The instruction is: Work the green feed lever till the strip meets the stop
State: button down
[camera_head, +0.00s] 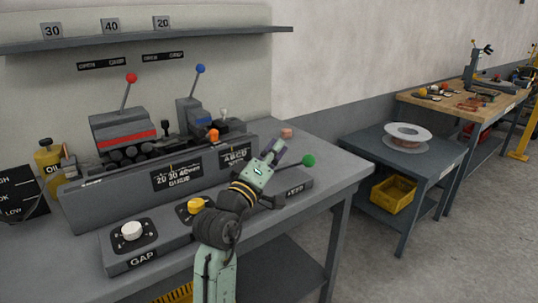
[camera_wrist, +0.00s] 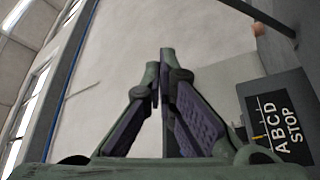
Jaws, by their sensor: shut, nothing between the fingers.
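The green feed lever's round green knob (camera_head: 308,160) stands at the right end of the front control panel, beside a partly covered feed label. My gripper (camera_head: 279,147) is to the left of the knob and slightly above it, apart from it in the picture. The wrist view shows the fingers (camera_wrist: 168,62) closed at the tips with nothing between them. The lever does not show in that view. The ABCD stop plate (camera_head: 237,155) is left of my gripper, and at the right of the wrist view (camera_wrist: 274,125). I cannot make out the strip or where it ends.
A white gap knob (camera_head: 131,231) and a yellow knob (camera_head: 196,205) are on the panel left of my arm. Red (camera_head: 131,78) and blue (camera_head: 200,69) ball levers stand behind. A small copper-coloured piece (camera_head: 287,133) lies beyond my gripper. A side table (camera_head: 365,146) holds a spool (camera_head: 408,133).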

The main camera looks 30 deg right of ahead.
aim_at(291, 166)
jog(key=shift+s+d+f+p, duration=0.2)
jog(key=shift+s+d+p, duration=0.1)
jog(key=shift+d, duration=0.3)
jog(key=shift+s+d+f+p, duration=0.25)
jog(key=shift+d+p, duration=0.1)
jog(key=shift+d, duration=0.3)
jog(key=shift+s+d+f+p, duration=0.15)
jog(key=shift+s+d+p, duration=0.15)
jog(key=shift+d, duration=0.3)
jog(key=shift+f, duration=0.15)
